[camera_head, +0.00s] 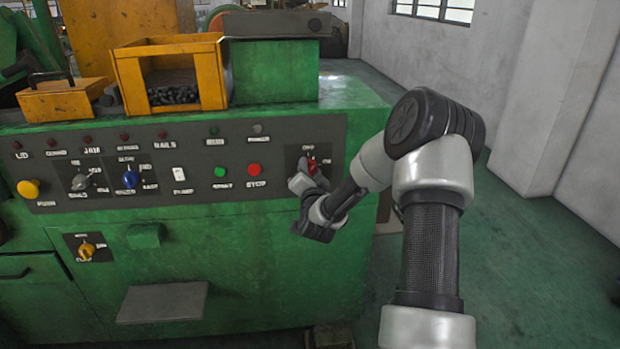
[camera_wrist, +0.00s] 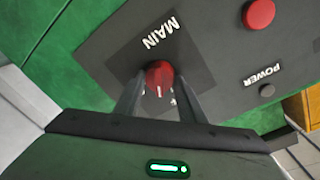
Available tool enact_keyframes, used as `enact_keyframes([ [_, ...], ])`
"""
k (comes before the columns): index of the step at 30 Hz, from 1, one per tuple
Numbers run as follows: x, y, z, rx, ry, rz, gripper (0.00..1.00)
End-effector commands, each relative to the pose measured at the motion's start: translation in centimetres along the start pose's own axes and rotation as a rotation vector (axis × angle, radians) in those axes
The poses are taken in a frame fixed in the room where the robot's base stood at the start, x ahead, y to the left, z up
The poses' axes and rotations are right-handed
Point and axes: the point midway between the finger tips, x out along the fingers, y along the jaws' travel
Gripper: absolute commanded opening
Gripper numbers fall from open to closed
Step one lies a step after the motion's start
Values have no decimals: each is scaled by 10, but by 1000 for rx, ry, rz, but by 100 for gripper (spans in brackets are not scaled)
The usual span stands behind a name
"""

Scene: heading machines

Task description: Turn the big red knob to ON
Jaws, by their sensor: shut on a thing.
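The big red knob (camera_head: 312,167) is on a dark square plate at the right end of the green machine's control panel, with labels around it. In the wrist view the red knob (camera_wrist: 159,76) sits below the word MAIN and carries a pale pointer line. My gripper (camera_wrist: 158,92) has its two fingers on either side of the knob and is shut on it. In the head view my gripper (camera_head: 308,182) reaches the plate from the right and hides part of the knob and its labels. I cannot tell which label the pointer faces.
Left of the knob are a red stop button (camera_head: 254,169), a green start button (camera_head: 220,172), a blue knob (camera_head: 130,179) and a yellow button (camera_head: 28,189). A yellow open box (camera_head: 128,84) stands on the machine. The floor to the right is clear.

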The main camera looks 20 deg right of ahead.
Motion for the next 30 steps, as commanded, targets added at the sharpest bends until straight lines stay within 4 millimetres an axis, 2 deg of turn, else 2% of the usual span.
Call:
enact_keyframes([
  [21,0,6,0,673,-50,12,14],
  [30,0,6,0,898,-66,16,14],
])
